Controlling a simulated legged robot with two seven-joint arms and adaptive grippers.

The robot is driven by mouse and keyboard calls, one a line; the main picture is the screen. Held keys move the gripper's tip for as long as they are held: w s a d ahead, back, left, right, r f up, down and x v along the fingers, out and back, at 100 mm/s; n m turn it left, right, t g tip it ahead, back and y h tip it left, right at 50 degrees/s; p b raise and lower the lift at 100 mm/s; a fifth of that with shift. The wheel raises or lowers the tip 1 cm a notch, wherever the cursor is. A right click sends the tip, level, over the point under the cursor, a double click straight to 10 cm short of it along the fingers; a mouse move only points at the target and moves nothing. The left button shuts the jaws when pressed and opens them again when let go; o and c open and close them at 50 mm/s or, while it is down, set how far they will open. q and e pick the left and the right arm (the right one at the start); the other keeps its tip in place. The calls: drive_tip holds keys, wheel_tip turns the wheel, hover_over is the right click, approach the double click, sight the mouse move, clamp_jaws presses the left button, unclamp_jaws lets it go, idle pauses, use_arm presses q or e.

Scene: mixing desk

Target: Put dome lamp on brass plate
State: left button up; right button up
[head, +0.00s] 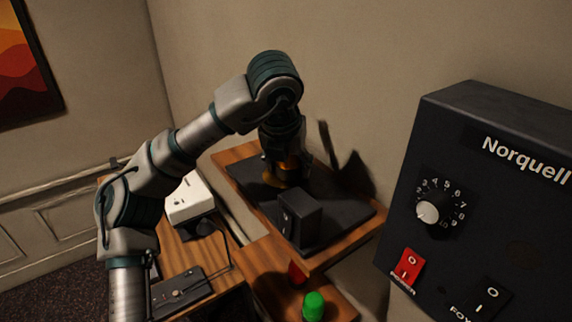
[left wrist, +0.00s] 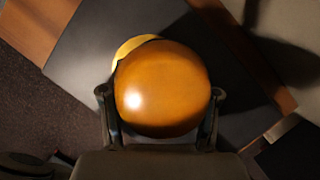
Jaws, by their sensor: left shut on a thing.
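The dome lamp (left wrist: 162,88) is a glossy orange dome. It fills the middle of the left wrist view, between the two fingers of my left gripper (left wrist: 161,95), which is shut on it. The brass plate (left wrist: 128,46) is a yellow disc, showing as a crescent behind the lamp's upper left edge; the lamp hides the rest. In the head view my left gripper (head: 286,170) points down over the dark mat, with a bit of orange lamp (head: 291,162) between its fingers. The plate (head: 271,180) shows just left of it. I cannot tell whether lamp and plate touch.
The dark mat (head: 340,210) lies on a wooden shelf. A black box (head: 300,217) stands close in front of the gripper. A large Norquell panel (head: 470,190) stands at right. A green knob (head: 314,304), a red one (head: 297,273) and a white device (head: 188,200) are lower down.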

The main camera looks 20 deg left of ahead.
use_arm(q)
drive_tip(key=shift+f, duration=0.1)
drive_tip(key=shift+s+d, duration=0.1)
drive_tip(key=shift+s, duration=0.15)
drive_tip(key=shift+s+a, duration=0.4)
drive_tip(key=shift+a, duration=0.1)
drive_tip(key=o, duration=1.3)
drive_tip(key=shift+a+f, duration=0.1)
drive_tip(key=shift+a, duration=0.4)
drive_tip(key=shift+o, duration=0.2)
drive_tip(key=shift+w+a, duration=0.2)
drive_tip(key=shift+d, duration=0.45)
drive_tip(key=shift+s+d+r, duration=0.1)
drive_tip(key=shift+d+r, duration=0.1)
drive_tip(key=shift+r, duration=0.1)
drive_tip(key=v, duration=1.1)
drive_tip(key=shift+a+r, duration=0.25)
drive_tip(key=shift+r, duration=0.05)
